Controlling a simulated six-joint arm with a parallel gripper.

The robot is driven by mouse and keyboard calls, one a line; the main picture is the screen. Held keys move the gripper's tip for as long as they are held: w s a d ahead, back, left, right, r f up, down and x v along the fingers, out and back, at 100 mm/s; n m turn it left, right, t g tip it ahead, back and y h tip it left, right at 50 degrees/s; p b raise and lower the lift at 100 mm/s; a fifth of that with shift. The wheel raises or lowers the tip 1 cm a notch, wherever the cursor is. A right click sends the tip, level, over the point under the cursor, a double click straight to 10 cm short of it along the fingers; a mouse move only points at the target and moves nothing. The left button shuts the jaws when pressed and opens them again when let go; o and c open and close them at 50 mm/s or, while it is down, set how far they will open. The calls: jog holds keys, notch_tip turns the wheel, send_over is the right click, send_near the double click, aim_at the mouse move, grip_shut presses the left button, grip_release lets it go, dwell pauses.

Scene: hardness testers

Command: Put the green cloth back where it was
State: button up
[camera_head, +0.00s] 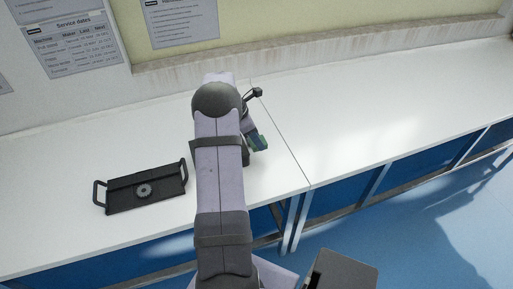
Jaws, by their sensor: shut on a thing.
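The fingertips are too small to make out clearly. I cannot tell whether the cloth touches the bench top or is held a little above it.
A black tray (120,194) with two side handles stands on the white bench (60,150) at the left, with a dark round gear-like part (144,190) in it. The bench to the right (370,105) is clear. A wall with posted sheets (72,45) rises behind.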

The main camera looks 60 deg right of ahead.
aim_at(256, 148)
jog(key=shift+f+p, duration=0.55)
jog(key=shift+f, duration=2.15)
jog(key=shift+f, duration=0.1)
jog(key=o, duration=0.6)
jog(key=shift+o, duration=0.3)
jog(key=shift+r, duration=0.2)
jog(key=b+v, duration=0.2)
jog(key=v, duration=1)
jog(key=shift+f, duration=0.1)
